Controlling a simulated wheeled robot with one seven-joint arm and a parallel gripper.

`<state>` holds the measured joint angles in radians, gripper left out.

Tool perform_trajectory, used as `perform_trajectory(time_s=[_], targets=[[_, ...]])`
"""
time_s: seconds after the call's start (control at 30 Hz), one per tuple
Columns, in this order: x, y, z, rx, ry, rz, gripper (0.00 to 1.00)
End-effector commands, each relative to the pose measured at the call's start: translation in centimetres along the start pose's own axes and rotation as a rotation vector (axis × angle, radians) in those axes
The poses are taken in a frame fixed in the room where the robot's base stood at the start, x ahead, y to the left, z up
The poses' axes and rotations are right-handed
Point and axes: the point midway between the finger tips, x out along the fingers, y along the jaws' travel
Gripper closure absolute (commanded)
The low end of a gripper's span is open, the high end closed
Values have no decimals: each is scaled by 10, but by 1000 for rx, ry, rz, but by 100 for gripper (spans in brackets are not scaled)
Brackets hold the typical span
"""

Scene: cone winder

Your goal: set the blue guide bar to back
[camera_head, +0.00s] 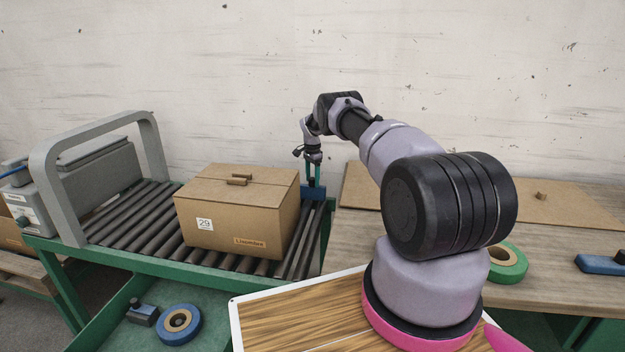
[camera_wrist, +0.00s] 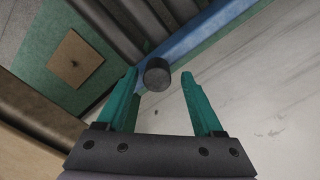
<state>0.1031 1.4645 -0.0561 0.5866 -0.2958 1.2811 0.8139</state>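The blue guide bar (camera_head: 317,193) is at the far right corner of the roller conveyor, partly hidden behind the cardboard box. In the wrist view the blue guide bar (camera_wrist: 208,34) runs diagonally along the ends of the rollers. A round black knob (camera_wrist: 157,76) stands at its near end. My gripper (camera_head: 314,182) points down over the bar. In the wrist view the teal fingers of my gripper (camera_wrist: 159,80) are open, with the knob seen between their tips and a gap on both sides. I cannot tell how far the fingers reach down around the knob.
A closed cardboard box (camera_head: 237,213) labelled 29 sits on the rollers (camera_head: 130,215), close to the left of my gripper. A grey arch (camera_head: 153,150) spans the conveyor's left part. A wooden table (camera_head: 550,275) holds a green tape roll (camera_head: 510,265). A blue roll (camera_head: 180,338) lies below.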

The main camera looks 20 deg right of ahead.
Motion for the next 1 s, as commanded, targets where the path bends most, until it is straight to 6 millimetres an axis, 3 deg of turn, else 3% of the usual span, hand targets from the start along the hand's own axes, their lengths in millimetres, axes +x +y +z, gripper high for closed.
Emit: perform_trajectory(time_s=[0.17,0.6,0.8,1.0], targets=[[-11,-1,0,0,0,-1,31],[-92,-1,0,-1,1,-2,31],[-107,0,0,0,0,0,31],[-108,0,0,0,0,0,31]])
